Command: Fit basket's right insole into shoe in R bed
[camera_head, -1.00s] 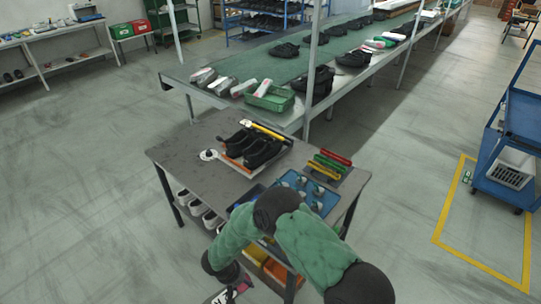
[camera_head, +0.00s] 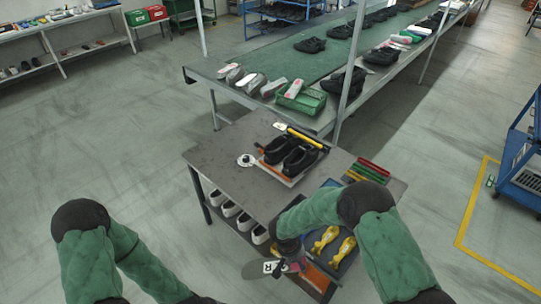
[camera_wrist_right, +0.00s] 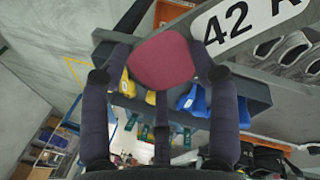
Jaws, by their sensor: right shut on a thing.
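In the head view, two black shoes lie side by side in the beds on the grey table, the left one (camera_head: 276,148) and the right one (camera_head: 299,160). My right gripper (camera_head: 291,265) is low beside the table's near edge, shut on a dark grey insole (camera_head: 258,269) with an R mark. In the right wrist view the insole's maroon pad (camera_wrist_right: 162,61) lies between my fingers, and its grey part carries a white "42 R" label (camera_wrist_right: 240,27). My left arm shows at the lower left; its gripper is out of view.
A green basket (camera_head: 302,103) stands on the conveyor (camera_head: 270,67) among shoes and insoles. Red, yellow and green bars (camera_head: 370,170) lie on the table's right. Yellow shoe trees (camera_head: 325,240) lie beneath my right arm. Light shoes (camera_head: 246,221) stand on the lower shelf.

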